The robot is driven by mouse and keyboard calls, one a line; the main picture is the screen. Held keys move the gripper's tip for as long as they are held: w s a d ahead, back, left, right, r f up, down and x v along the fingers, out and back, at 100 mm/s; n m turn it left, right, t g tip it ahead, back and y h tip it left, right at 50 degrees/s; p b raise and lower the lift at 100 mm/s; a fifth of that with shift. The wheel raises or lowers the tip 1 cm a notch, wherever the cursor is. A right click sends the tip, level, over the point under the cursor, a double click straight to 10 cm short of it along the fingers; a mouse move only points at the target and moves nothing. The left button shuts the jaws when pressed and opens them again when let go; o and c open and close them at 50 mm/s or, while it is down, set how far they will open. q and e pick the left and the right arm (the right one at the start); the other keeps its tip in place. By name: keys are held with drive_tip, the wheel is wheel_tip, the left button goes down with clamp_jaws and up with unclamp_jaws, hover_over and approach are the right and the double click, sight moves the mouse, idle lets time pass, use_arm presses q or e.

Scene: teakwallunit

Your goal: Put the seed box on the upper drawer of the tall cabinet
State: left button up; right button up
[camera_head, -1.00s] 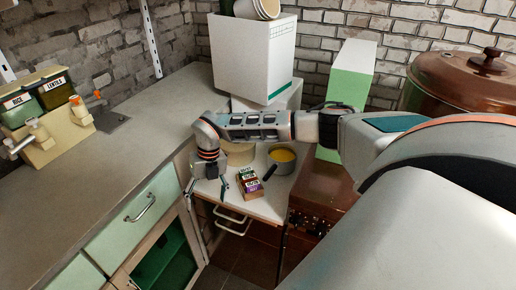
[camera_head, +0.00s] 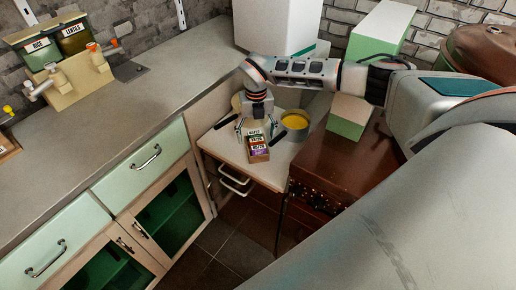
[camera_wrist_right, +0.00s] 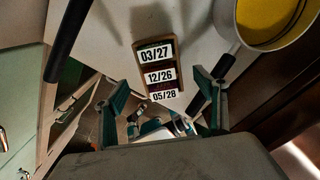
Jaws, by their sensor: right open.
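The seed box (camera_head: 258,149), a small brown box with white date labels, lies on the white top of a small side unit (camera_head: 227,148). In the right wrist view the seed box (camera_wrist_right: 158,73) shows its labels and lies ahead of the fingers. My right gripper (camera_head: 257,128) is open and points down just above the far end of the seed box. In the right wrist view the open fingers of this gripper (camera_wrist_right: 160,85) are spread to either side of the box's near end; contact cannot be told. My left gripper is not in view. I cannot tell which unit is the tall cabinet.
A pan with yellow contents (camera_head: 295,122) stands right of the seed box, its dark handle close by. A brown cabinet (camera_head: 335,165) with a green and white box (camera_head: 349,115) is at the right. Green drawers (camera_head: 142,160) lie under the grey counter (camera_head: 170,85).

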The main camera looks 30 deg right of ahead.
sight(256, 139)
drive_tip(key=shift+f, duration=0.6)
wheel_tip(256, 139, down, 4)
drive_tip(key=b, duration=0.3)
drive_tip(key=shift+w+r+b, duration=0.1)
drive_tip(key=shift+b, duration=0.2)
drive_tip(key=shift+d+f+b, duration=0.1)
drive_tip(key=shift+f+b, duration=0.2)
drive_tip(key=shift+f, duration=0.1)
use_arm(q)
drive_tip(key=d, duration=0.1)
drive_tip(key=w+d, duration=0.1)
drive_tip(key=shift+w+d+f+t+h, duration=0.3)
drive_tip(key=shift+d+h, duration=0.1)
use_arm(e)
drive_tip(key=shift+r, duration=0.1)
drive_tip(key=c, duration=1.6)
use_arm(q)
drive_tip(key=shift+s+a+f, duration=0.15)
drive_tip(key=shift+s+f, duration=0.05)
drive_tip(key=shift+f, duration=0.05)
use_arm(e)
drive_tip(key=shift+r, duration=0.1)
drive_tip(key=shift+c, duration=0.8)
drive_tip(key=shift+r, duration=0.1)
